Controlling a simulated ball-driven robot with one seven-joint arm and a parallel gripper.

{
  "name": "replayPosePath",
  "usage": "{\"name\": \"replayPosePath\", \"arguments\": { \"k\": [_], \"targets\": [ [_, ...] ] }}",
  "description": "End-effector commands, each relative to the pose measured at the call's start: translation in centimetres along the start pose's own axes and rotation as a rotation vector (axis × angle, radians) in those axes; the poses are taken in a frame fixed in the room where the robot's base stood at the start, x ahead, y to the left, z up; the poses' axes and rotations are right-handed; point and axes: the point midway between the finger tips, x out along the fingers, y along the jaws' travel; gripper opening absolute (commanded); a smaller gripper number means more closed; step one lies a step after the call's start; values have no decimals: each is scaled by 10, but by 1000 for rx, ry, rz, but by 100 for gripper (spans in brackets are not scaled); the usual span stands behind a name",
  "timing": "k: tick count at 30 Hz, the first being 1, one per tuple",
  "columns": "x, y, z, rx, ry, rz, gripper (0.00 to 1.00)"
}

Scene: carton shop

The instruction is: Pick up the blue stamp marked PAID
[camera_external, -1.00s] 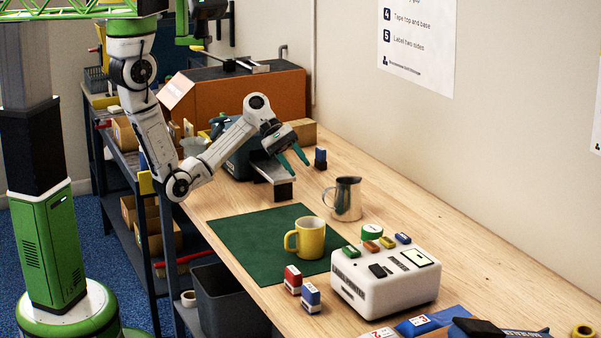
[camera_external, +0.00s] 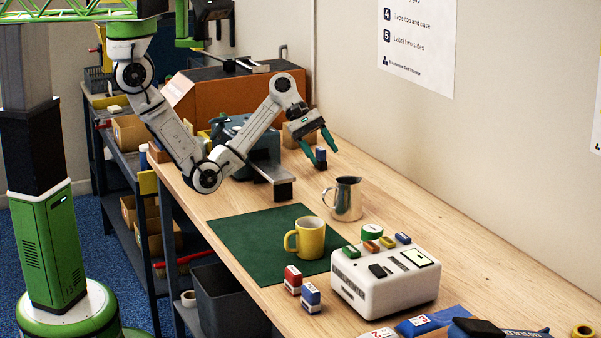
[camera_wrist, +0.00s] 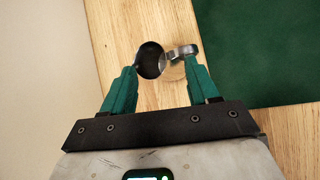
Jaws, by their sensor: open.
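Another blue stamp (camera_external: 311,297) with a white label stands at the bench's front edge beside a red stamp (camera_external: 292,280). I cannot read PAID on either blue one.
A yellow mug (camera_external: 310,238) stands on the green mat (camera_external: 245,235). A white box (camera_external: 385,285) with small coloured items is nearer. The wall borders the bench.

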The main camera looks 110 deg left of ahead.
Motion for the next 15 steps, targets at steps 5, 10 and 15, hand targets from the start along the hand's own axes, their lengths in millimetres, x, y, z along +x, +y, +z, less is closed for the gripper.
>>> {"name": "replayPosePath", "arguments": {
  "k": [5,10,15],
  "targets": [
    [43,24,48,-43,80,-31,60],
    [81,33,103,-100,148,-61,60],
    [117,24,168,-157,207,-102,60]
  ]
}}
